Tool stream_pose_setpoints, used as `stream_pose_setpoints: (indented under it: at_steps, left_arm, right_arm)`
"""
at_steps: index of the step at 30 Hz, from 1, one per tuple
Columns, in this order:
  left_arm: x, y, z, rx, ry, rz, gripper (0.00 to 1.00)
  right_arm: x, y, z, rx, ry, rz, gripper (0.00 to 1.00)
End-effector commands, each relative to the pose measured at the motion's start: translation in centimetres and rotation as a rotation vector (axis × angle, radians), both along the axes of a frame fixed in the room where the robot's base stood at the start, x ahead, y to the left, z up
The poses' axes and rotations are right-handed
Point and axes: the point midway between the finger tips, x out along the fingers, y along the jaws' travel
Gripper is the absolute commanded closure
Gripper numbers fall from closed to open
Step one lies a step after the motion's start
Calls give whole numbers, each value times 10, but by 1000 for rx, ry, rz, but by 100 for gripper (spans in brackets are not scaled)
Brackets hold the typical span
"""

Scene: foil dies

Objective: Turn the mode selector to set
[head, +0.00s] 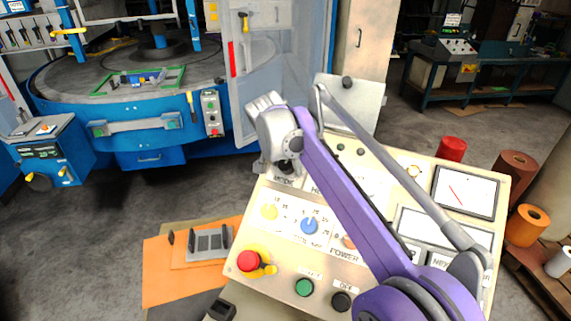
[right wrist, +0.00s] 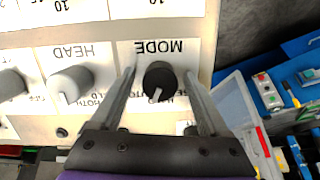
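The mode selector is a round black knob (right wrist: 158,78) under an upside-down MODE label in the right wrist view. Its white pointer mark faces the bottom of that picture, slightly left. The small position words around it are partly covered and hard to read. My right gripper (right wrist: 160,74) is open, with one finger on each side of the knob and visible gaps between. In the head view my right gripper (head: 272,166) is at the panel's upper left corner, above the MODE label, and hides the knob. My left gripper is not in view.
A grey HEAD knob (right wrist: 70,84) sits beside the mode selector. A red roll (head: 452,149) stands behind the panel.

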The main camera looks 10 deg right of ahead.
Motion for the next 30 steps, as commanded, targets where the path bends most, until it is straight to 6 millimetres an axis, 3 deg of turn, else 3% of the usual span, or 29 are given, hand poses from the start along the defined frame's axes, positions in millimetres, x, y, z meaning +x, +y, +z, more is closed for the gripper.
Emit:
stream_pose_setpoints:
  at_steps: [8, 21, 30]
  left_arm:
    - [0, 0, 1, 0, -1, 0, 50]
    - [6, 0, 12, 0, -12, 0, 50]
    - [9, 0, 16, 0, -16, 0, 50]
  right_arm:
    - [-1, 1, 4, 0, 0, -1, 22]
    - [-31, 20, 75, 0, -2, 2, 22]
    - [-40, 26, 97, 0, 0, -1, 22]
